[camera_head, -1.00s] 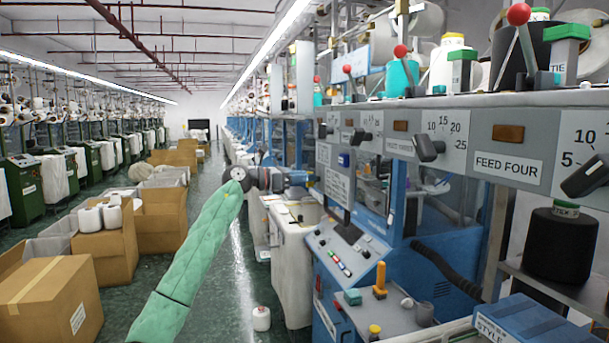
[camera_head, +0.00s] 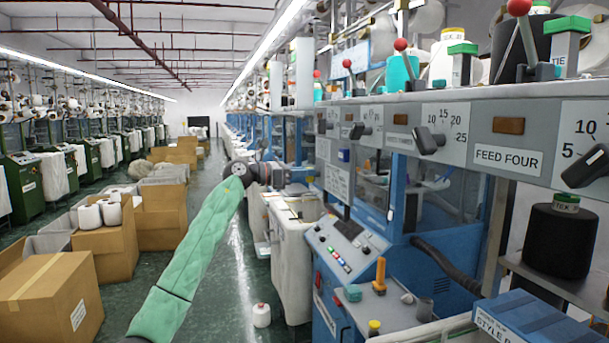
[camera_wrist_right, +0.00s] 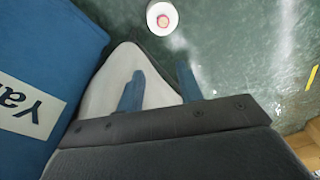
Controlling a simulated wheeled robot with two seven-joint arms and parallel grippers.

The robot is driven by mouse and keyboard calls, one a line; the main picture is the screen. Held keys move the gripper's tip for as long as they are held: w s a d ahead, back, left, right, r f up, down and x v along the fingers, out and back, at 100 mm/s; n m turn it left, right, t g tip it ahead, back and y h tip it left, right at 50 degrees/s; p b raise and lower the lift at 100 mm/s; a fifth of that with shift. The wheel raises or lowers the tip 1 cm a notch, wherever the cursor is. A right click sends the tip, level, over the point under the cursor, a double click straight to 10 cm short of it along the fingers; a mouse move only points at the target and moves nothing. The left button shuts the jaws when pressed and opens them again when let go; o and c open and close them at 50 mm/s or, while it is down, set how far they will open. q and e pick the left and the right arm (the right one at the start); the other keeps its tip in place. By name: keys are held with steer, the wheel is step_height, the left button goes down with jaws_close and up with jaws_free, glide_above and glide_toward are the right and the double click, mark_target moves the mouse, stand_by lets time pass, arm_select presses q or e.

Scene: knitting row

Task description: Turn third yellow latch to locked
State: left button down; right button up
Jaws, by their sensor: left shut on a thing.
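My left arm in its green sleeve comes in from the bottom left of the head view. Its gripper (camera_head: 303,176) is at the near machine's left side, above a white bin (camera_head: 292,260). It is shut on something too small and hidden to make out. No row of yellow latches can be picked out, so the third latch and its setting cannot be told. A yellow-orange upright handle (camera_head: 380,275) stands on the machine's lower ledge. In the right wrist view my right gripper (camera_wrist_right: 160,88) has its two blue fingers apart, with nothing seen between them.
A grey rail with black knobs (camera_head: 428,140) and a FEED FOUR label runs along the right. A sloping button panel (camera_head: 345,250) juts out below it. Cardboard boxes (camera_head: 50,300) line the left aisle. A white cone (camera_head: 261,315) stands on the open green floor.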

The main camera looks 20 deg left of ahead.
step_height(320, 180, up, 13)
steer(key=s+b, duration=0.2)
steer(key=b, duration=0.1)
steer(key=w+a+f+t+y+b, duration=0.3)
steer(key=a+f+b, duration=0.4)
steer(key=a+f, duration=0.3)
arm_select(q)
steer(key=m+b, duration=0.2)
steer(key=m, duration=0.3)
steer(key=m+b, duration=0.3)
steer(key=m, duration=0.2)
steer(key=f+m+b, duration=0.1)
steer(key=m+b, duration=0.1)
steer(key=m, duration=0.3)
steer(key=shift+s+d, duration=0.25)
steer(key=shift+s, duration=0.15)
steer(key=shift+f+m+b, duration=0.15)
steer(key=shift+m+b, duration=0.6)
steer(key=shift+m, duration=0.45)
arm_select(e)
step_height(320, 180, down, 31)
steer(key=t, duration=0.2)
steer(key=shift+w+t, duration=0.2)
steer(key=shift+t, duration=0.2)
steer(key=shift+f, duration=0.15)
arm_select(q)
steer(key=c, duration=1.4)
jaws_free()
steer(key=shift+s, duration=0.1)
